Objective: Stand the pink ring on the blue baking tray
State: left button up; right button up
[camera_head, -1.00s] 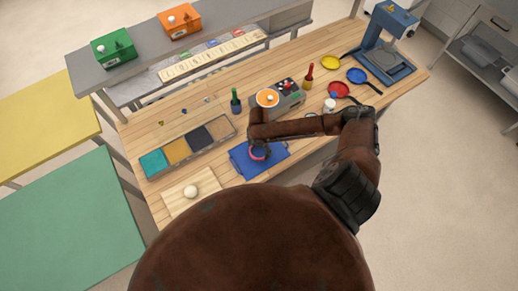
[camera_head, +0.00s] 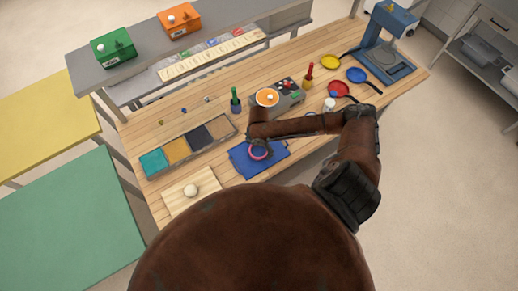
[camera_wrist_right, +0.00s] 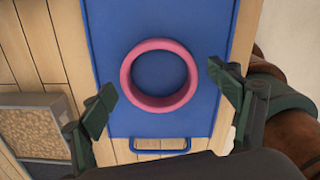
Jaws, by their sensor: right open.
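The pink ring (camera_wrist_right: 160,75) rests on the blue baking tray (camera_wrist_right: 110,30) in the right wrist view, with blue showing through its middle. In the head view the ring (camera_head: 259,153) is partly covered by my right gripper, and the tray (camera_head: 275,160) lies on the wooden table. My right gripper (camera_wrist_right: 157,98) is open, its two fingers apart on either side of the ring and not touching it. In the head view my right gripper (camera_head: 257,145) is over the tray. My left gripper does not show.
A row of bins (camera_head: 188,146) stands left of the tray. A light board (camera_head: 205,181) with a white ball (camera_head: 191,190) lies in front of the bins. A grey device with an orange disc (camera_head: 267,97) stands behind the tray. Coloured pans (camera_head: 357,75) lie toward the right.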

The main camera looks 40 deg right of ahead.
notch_tip(320, 180, up, 12)
jog(key=b, duration=0.1)
jog(key=shift+f, duration=0.2)
